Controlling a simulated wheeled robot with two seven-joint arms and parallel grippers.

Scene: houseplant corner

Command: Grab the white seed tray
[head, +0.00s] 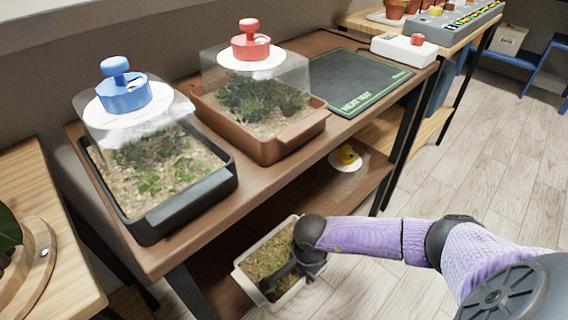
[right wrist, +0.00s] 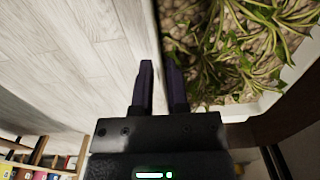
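The white seed tray (head: 240,277) holds soil with low green growth and is low down by the bench's bottom shelf. Its front end sticks out past the shelf edge, over the floor. My right gripper (head: 283,272) reaches it from the right in the head view, covering part of its front side. In the right wrist view, the two dark fingers (right wrist: 160,90) straddle one side wall of the tray, one outside over the floor, one inside by the plants. The narrow gap between them looks filled by the wall. The tray's pale rim (right wrist: 302,62) also shows there. My left gripper is out of view.
A black tray (head: 160,229) with a blue-knobbed clear cover and a brown tray (head: 282,150) with a red-knobbed cover stand on the bench top. A dark heat mat (head: 350,82) lies behind them. Floor at right is clear.

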